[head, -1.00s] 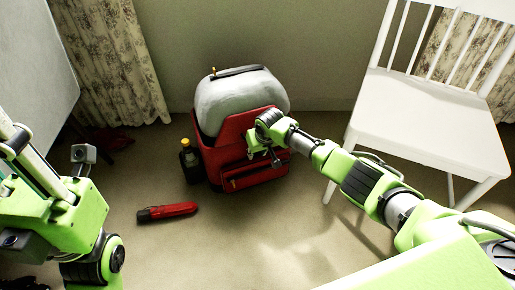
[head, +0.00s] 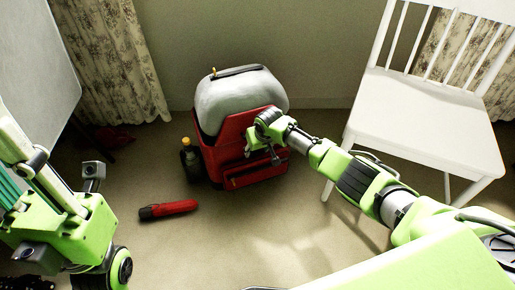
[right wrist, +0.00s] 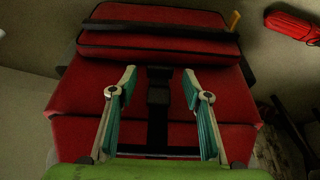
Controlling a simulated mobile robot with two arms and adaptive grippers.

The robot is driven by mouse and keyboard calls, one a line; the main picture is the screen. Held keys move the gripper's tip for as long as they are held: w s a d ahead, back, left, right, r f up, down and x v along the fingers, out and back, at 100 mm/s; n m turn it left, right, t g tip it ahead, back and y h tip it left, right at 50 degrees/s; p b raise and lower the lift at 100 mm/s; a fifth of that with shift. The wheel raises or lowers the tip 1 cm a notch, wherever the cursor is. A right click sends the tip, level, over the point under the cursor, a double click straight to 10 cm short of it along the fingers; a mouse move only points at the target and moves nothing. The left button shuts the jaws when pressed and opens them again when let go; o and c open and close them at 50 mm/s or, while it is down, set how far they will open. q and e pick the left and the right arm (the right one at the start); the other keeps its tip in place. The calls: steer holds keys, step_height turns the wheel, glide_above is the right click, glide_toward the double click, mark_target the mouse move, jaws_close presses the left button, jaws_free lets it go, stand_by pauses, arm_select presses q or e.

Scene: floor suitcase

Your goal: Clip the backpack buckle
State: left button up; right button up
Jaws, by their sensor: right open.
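The red backpack (head: 240,140) with a pale grey upper part (head: 240,98) stands upright on the floor in the head view. In the right wrist view, a black strap (right wrist: 157,130) runs down its red fabric, with black buckle parts (right wrist: 158,96) in the middle; I cannot tell whether they are joined. My right gripper (head: 275,157) is at the backpack's right front side. In the right wrist view, my right gripper (right wrist: 159,78) is open and empty, its fingers on either side of the buckle parts. My left arm is at the left, but its gripper does not show clearly.
A dark bottle (head: 189,160) stands against the backpack's left side. A red and black flashlight (head: 168,209) lies on the floor to the front left. A white chair (head: 425,115) stands at the right, close to my right arm.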

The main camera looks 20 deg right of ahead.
steer(key=shift+s+r, duration=0.1)
steer(key=v, duration=1.1)
steer(key=shift+r, duration=0.4)
steer(key=shift+a, duration=0.1)
